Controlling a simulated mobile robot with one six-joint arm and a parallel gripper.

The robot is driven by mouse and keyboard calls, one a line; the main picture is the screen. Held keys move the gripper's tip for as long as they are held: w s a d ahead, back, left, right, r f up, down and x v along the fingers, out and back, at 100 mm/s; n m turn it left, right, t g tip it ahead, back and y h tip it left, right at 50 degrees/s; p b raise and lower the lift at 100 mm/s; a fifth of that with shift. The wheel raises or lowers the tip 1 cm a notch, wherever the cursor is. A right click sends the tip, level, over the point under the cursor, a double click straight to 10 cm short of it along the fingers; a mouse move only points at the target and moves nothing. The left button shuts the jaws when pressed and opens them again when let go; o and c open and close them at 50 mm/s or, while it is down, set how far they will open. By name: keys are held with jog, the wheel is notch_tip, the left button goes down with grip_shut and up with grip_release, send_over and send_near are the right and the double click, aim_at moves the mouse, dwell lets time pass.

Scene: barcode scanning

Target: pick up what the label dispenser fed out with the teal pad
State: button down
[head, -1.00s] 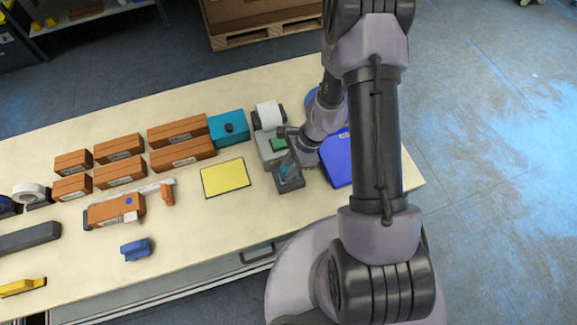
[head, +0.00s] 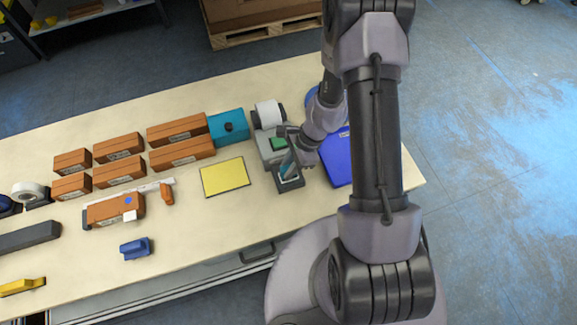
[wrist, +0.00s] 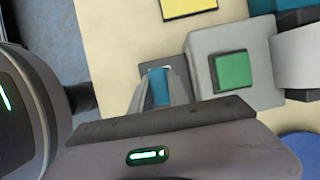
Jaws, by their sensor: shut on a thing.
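My gripper (wrist: 160,90) points down over the dark front tray (head: 289,183) of the grey label dispenser (head: 271,150). Its fingers are shut on a teal piece (wrist: 159,86), which looks like the teal pad; it also shows in the head view (head: 288,165) as a narrow strip. The dispenser has a green button (wrist: 232,72) on top and a white label roll (head: 268,115) behind. Something pale shows in the tray beside the pad, but I cannot tell whether it is a label. The pad's lower face is hidden.
A yellow pad (head: 225,177) lies left of the dispenser, with a teal box (head: 228,126) behind it. A blue panel (head: 338,160) lies on the right. Several orange boxes (head: 181,153) stand to the left, and one nearer box (head: 115,207) carries a white square.

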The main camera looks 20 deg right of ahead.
jog(key=shift+s+f+b, duration=0.1)
jog(key=shift+f+b, duration=0.4)
jog(key=shift+b, duration=0.2)
dwell(1.2)
jog(key=shift+r, duration=0.1)
notch_tip(320, 180, up, 7)
jog(key=p, duration=0.5)
jog(key=shift+p, duration=0.3)
